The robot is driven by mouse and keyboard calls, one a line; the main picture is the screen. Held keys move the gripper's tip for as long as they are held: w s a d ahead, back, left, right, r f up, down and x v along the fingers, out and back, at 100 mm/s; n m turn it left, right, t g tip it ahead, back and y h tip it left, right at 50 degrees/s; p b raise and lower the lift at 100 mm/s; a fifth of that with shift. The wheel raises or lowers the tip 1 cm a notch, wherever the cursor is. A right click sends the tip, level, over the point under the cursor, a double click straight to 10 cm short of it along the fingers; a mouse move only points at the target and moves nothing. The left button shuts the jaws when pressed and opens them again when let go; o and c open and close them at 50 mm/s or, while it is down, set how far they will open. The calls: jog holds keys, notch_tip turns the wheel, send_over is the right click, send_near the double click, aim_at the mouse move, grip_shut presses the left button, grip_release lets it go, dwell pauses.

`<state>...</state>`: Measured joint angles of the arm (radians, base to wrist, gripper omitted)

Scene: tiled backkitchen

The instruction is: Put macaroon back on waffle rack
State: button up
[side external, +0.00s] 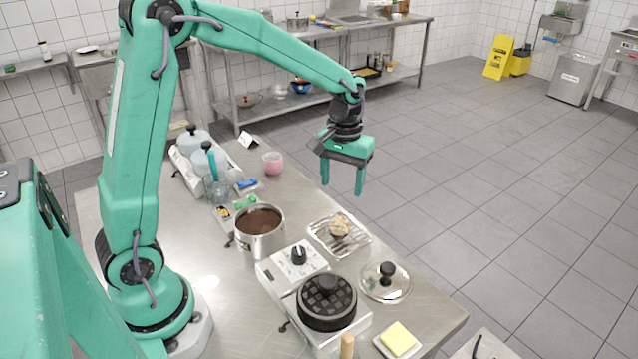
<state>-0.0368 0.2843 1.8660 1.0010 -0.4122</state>
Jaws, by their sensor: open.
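The wire waffle rack (318,234) lies on the steel table, right of the steel pot. A small, round, beige-brown lump (339,225), which looks like the macaroon, appears to sit on the middle of the rack; it is too small to make out in detail. My gripper (342,188) is open and empty, fingers pointing down. It appears above the rack and the lump in the picture, apart from both. Its exact height and distance from them cannot be told from this one view.
A pot of brown contents (260,226) stands left of the rack. A waffle iron (326,305), a glass lid (386,283) and a dish with a yellow block (398,341) are nearer the camera. A pink cup (272,163) stands behind. Floor lies beyond the table's right edge.

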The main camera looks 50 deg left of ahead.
jog(key=shift+r, duration=0.1)
dwell(0.3)
jog(key=s+r+m+t, duration=0.2)
jog(key=s+r, duration=0.3)
jog(key=s, duration=0.5)
jog(key=s+d+r+m+t, duration=0.1)
jog(key=s+r+m+t, duration=0.2)
jog(key=s, duration=0.6)
notch_tip(320, 180, up, 2)
jog(key=shift+s+d+r+t, duration=0.1)
jog(key=shift+s+d+t, duration=0.2)
jog(key=shift+s+t, duration=0.1)
